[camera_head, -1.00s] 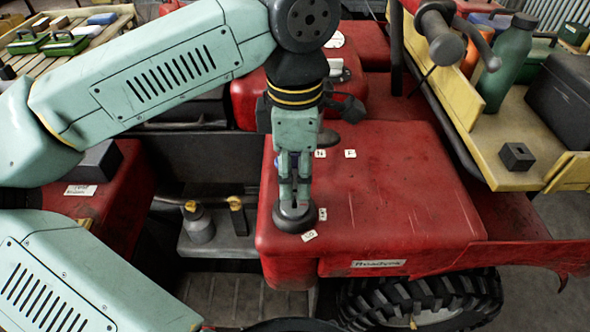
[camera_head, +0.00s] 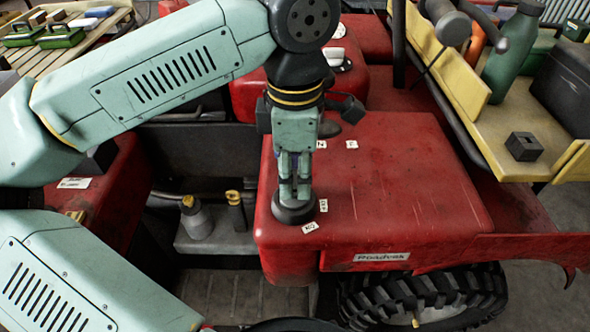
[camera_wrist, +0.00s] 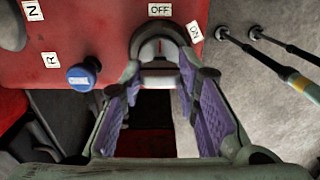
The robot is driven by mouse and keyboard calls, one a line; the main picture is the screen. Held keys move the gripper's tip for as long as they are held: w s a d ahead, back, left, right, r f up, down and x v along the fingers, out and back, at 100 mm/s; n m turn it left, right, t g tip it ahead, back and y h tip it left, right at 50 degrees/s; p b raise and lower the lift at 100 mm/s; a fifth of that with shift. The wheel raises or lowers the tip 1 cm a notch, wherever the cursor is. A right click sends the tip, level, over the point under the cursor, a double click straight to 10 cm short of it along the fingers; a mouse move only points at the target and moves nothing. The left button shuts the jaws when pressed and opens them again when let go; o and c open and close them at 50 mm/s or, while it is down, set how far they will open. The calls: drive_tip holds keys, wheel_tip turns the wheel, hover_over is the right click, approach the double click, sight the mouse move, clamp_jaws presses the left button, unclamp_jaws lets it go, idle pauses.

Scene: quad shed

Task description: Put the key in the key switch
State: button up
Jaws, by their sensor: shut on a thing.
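The key switch (camera_head: 294,212) is a dark round housing on the left front of the red vehicle cover. In the wrist view the key switch (camera_wrist: 164,32) shows as a dark arch beside OFF and ON labels. My gripper (camera_head: 294,194) points down directly over it, with its fingertips at the housing. In the wrist view my gripper (camera_wrist: 160,80) has purple-padded fingers closed on a small grey piece, the key (camera_wrist: 160,72), at the switch. The key is mostly hidden, and I cannot tell how deep it sits.
The red cover (camera_head: 400,190) is flat and mostly clear to the right. A blue knob (camera_wrist: 83,75) stands close by in the wrist view. Two yellow-topped levers or bottles (camera_head: 196,218) stand left, below the cover. A cream shelf (camera_head: 500,125) holds a green bottle (camera_head: 510,55).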

drive_tip(key=shift+f+b, duration=0.45)
drive_tip(key=shift+f, duration=0.15)
drive_tip(key=o, duration=1)
drive_tip(key=shift+r, duration=0.1)
drive_tip(key=shift+o, duration=0.2)
